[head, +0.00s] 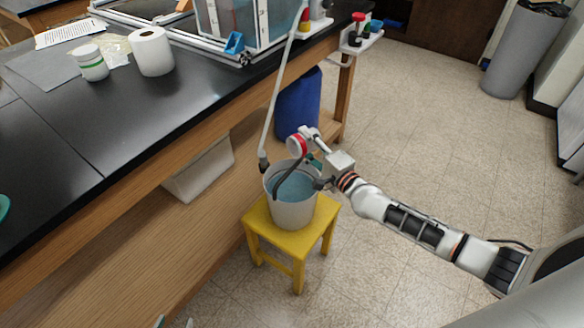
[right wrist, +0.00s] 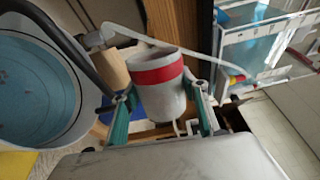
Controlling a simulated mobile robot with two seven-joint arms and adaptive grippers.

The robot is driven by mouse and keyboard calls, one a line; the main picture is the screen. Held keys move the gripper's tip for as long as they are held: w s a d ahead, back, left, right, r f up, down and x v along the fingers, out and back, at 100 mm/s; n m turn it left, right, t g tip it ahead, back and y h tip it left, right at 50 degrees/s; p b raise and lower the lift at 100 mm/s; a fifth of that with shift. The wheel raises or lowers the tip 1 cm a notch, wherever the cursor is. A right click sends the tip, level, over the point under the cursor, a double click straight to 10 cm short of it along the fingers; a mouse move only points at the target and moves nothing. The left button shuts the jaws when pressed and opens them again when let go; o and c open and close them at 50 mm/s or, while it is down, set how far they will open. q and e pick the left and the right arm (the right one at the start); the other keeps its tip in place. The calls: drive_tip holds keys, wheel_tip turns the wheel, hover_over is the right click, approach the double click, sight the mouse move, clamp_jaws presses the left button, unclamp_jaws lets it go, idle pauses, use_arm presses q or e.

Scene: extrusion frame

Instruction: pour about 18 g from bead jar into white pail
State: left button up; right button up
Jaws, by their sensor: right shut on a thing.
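The white jar with a red band (head: 297,146) is in my right gripper (head: 316,158), above the far rim of the pail in the head view. It also shows in the right wrist view (right wrist: 160,92), between the two green-padded fingers. What is inside the jar is hidden. The white pail (head: 291,214) stands on a yellow stool, with a pale blue surface inside and a dark handle. It shows at the left of the right wrist view (right wrist: 88,122). Small tips at the bottom edge of the head view may be my left gripper (head: 175,322); its opening is unclear.
The yellow stool (head: 291,240) stands beside the black bench (head: 120,130). A thin hose (head: 277,95) drops to the pail's rim. A green-banded jar (head: 90,63) and a paper roll (head: 152,52) are on the bench. A blue bin (head: 298,105) stands behind.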

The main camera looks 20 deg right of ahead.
drive_tip(key=shift+r+n, duration=0.1)
drive_tip(key=shift+n, duration=0.2)
idle(0.4)
drive_tip(key=shift+a+r+n+p, duration=0.2)
drive_tip(key=shift+r+n+p, duration=0.05)
drive_tip(key=shift+n+p, duration=0.4)
idle(1.0)
drive_tip(key=shift+s, duration=0.1)
idle(0.4)
drive_tip(key=shift+a+r+n+p, duration=0.15)
drive_tip(key=shift+a+n+p, duration=0.05)
drive_tip(key=shift+n+p, duration=0.25)
idle(0.6)
